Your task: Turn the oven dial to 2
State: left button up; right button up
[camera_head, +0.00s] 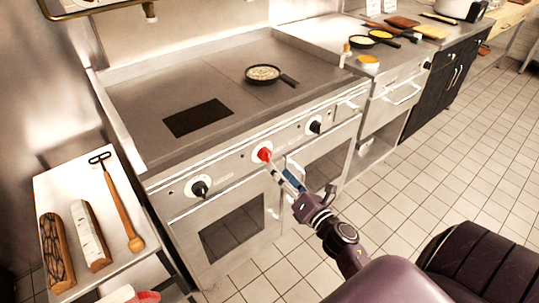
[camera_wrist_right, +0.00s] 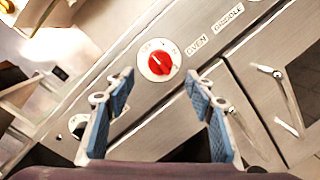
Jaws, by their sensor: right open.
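The red oven dial (camera_head: 264,154) sits on a pale round plate on the range's front panel. In the right wrist view the dial (camera_wrist_right: 160,63) is near the top centre, with small marks around it too blurred to read and the word OVEN beside it. My right gripper (camera_head: 280,176) reaches up to the panel just in front of the dial. Its two blue-padded fingers (camera_wrist_right: 160,85) are apart, one to each side below the dial in the wrist view, with nothing between them. Whether a fingertip touches the dial cannot be told. My left gripper is not in view.
Black knobs (camera_head: 199,188) and (camera_head: 315,127) flank the dial. Oven doors with handles lie below the panel. A pan (camera_head: 264,74) stands on the cooktop. A side table (camera_head: 60,190) at left holds logs and a long-handled tool. Tiled floor at right is open.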

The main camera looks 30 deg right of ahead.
aim_at(268, 159)
jog(key=w, duration=0.6)
jog(key=shift+d+p, duration=0.1)
jog(key=shift+p, duration=0.3)
jog(key=shift+w, duration=0.6)
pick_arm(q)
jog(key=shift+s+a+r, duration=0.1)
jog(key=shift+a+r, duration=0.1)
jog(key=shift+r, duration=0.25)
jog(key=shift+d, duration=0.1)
pick_arm(e)
jog(key=shift+c, duration=0.3)
jog(key=c, duration=1.1)
